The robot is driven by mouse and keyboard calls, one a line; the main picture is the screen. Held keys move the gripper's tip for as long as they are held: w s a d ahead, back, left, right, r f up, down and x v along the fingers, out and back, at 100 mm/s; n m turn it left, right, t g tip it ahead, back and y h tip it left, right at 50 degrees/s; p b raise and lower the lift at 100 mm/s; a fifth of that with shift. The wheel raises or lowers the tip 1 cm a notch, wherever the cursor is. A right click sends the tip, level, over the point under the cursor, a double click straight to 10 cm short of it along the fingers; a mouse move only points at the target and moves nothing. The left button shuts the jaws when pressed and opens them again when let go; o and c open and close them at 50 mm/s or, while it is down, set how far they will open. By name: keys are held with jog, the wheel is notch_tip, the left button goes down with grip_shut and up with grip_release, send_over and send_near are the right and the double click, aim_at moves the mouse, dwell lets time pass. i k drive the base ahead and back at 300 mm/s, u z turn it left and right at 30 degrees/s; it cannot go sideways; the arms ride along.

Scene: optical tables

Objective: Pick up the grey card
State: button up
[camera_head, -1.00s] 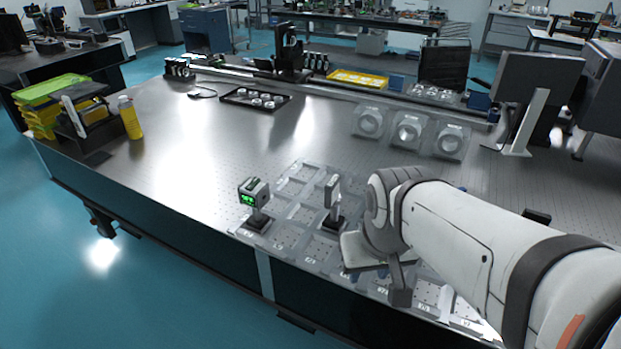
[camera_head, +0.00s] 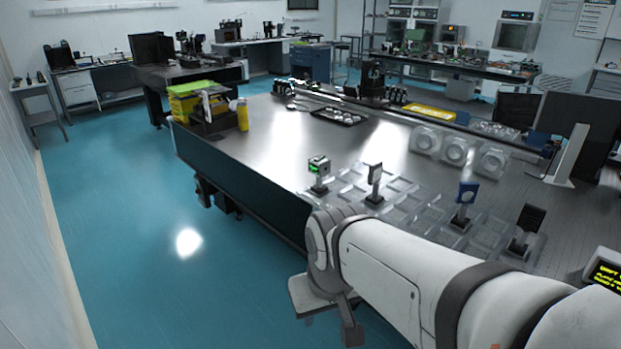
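A small grey plate on a dark post (camera_head: 376,173), which looks like the grey card, stands upright on the clear grid of trays near the table's front edge. My gripper (camera_head: 333,312) is at the lower middle, below and left of that plate in the picture, and apart from it. The gripper shows against the table's side and the floor. Its fingers are partly hidden by my arm, and I cannot tell whether they are open or shut. No held object is clearly visible.
A blue mount (camera_head: 467,193) and a black panel on a post (camera_head: 530,218) stand to the right. The table's left middle (camera_head: 290,125) is bare.

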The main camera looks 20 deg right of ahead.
aim_at(374, 200)
jog(key=z, duration=0.05)
jog(key=i, duration=1.3)
jog(key=z, duration=0.65)
jog(key=i, duration=0.6)
jog(key=z, duration=0.25)
jog(key=k, duration=0.65)
jog(key=z, duration=0.25)
jog(key=i, duration=0.7)
jog(key=u, duration=0.15)
